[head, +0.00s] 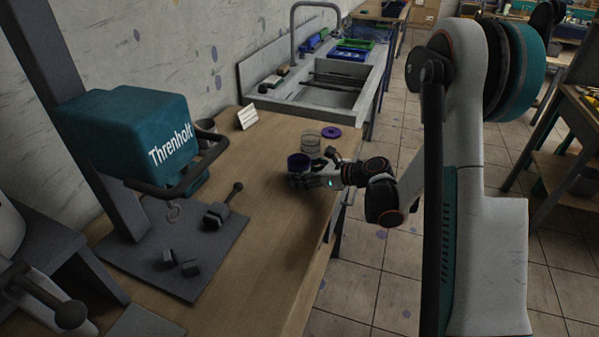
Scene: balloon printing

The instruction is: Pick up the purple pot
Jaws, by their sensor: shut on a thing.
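The purple pot (298,161) is a small dark purple cup near the right edge of the wooden workbench (262,215). My gripper (308,173) reaches in from the right and is shut on the pot, its fingers at the pot's right and near side. The pot looks upright. Its lower part is partly hidden by the fingers, and I cannot tell whether it touches the bench.
A clear jar (311,139) and a purple disc-shaped lid (331,132) stand just behind the pot. A white card (248,117) stands near the wall. A teal Threnholt machine (130,135) on a grey base plate fills the left. A sink (330,92) lies beyond.

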